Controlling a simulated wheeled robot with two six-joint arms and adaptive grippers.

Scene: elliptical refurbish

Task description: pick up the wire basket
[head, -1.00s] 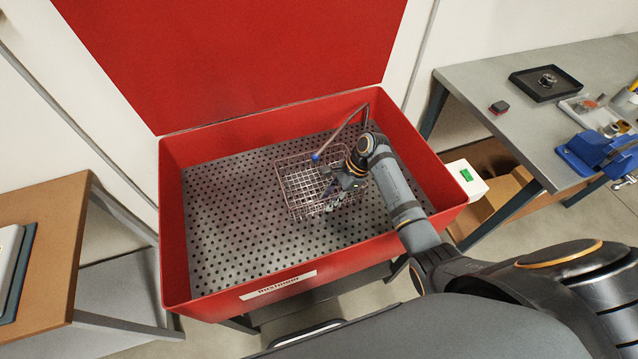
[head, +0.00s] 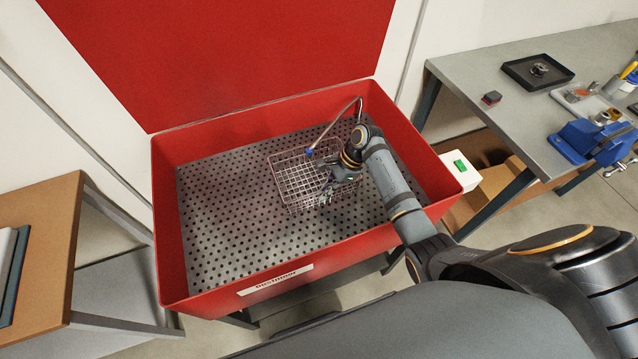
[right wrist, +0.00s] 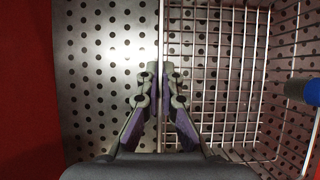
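The wire basket (head: 291,178) is an open, pinkish-silver grid basket resting in the red washer tub, right of the tub's centre. My right gripper (head: 325,197) reaches down at the basket's right side and hides part of it. In the right wrist view, the two fingertips (right wrist: 161,72) close together on either side of a thin wire along the basket's edge. The basket's grid (right wrist: 225,75) spreads to the right of the fingers. The fingers appear shut on that wire. I cannot tell whether the basket is clear of the tub floor. My left gripper is not in view.
The tub (head: 215,283) has high red walls and a perforated metal floor (head: 225,215). A grey workbench (head: 480,72) is at right and a brown table (head: 45,250) at left. The tub's left half is clear.

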